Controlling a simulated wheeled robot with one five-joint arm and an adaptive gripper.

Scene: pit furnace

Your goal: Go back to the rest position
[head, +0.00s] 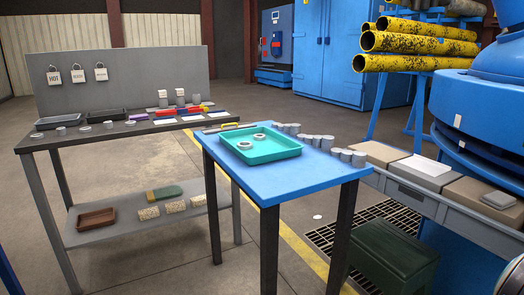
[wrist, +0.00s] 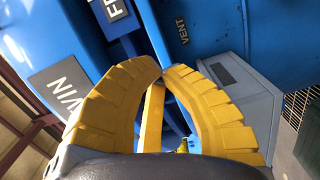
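My gripper (wrist: 163,71) shows in the wrist view as two ribbed yellow fingers that arch inward, with their tips together. Nothing is held between them; a yellow post and blue machinery show through the gap behind. The gripper does not show in the head view. The blue table (head: 325,174) in the head view carries a teal tray (head: 284,152) with two small ring-like parts in it. Several grey cylinders (head: 318,142) stand in a row along the table's far and right side.
A grey workbench (head: 88,136) with trays, parts and a lower shelf stands at the left. Blue machinery (head: 498,95) and a ledge with boxes (head: 425,172) border the right. A dark green box (head: 385,252) sits by a floor grate. Open floor lies behind the tables.

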